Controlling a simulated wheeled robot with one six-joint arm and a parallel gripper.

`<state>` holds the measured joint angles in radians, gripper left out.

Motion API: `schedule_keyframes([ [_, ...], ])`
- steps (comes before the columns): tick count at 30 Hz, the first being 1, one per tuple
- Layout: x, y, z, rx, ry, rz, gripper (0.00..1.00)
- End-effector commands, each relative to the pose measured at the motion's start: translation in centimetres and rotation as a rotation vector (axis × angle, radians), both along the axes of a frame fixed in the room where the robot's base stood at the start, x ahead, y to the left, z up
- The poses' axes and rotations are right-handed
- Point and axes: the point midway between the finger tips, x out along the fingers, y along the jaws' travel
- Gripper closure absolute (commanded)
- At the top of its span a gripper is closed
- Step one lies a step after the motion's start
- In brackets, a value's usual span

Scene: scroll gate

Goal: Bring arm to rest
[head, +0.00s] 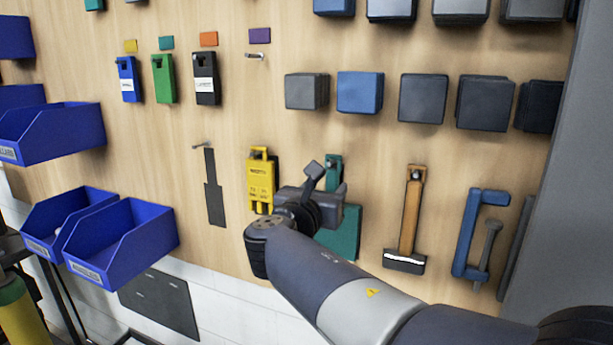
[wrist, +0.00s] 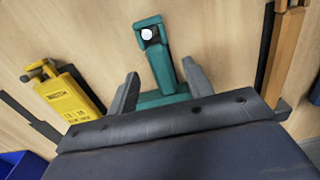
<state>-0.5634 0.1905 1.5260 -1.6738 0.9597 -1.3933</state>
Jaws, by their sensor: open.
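My gripper (head: 318,185) is in front of the wooden pegboard wall, at the end of my grey arm reaching in from the lower right. In the wrist view its two fingers (wrist: 160,83) are spread apart, with nothing held between them. A teal tool (wrist: 155,55) hangs on the wall just beyond the fingers; in the head view the tool (head: 342,230) is partly hidden behind my gripper. A yellow tagged tool (head: 261,182) hangs just left of my gripper, and it also shows at left in the wrist view (wrist: 68,98).
An orange-brown handled tool (head: 411,215) and a blue clamp-like tool (head: 469,235) hang to the right. Blue bins (head: 120,240) stick out at left. Black, green and blue tagged items (head: 206,80) and several dark boxes (head: 423,98) are above. Bare wall lies between upper and lower rows.

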Motion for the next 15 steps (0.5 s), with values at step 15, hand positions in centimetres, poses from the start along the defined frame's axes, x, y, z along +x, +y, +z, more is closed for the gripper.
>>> schedule_keyframes([
  [15,1.2,-0.5,0.6,0.001,0.0,0.0,0.52],
])
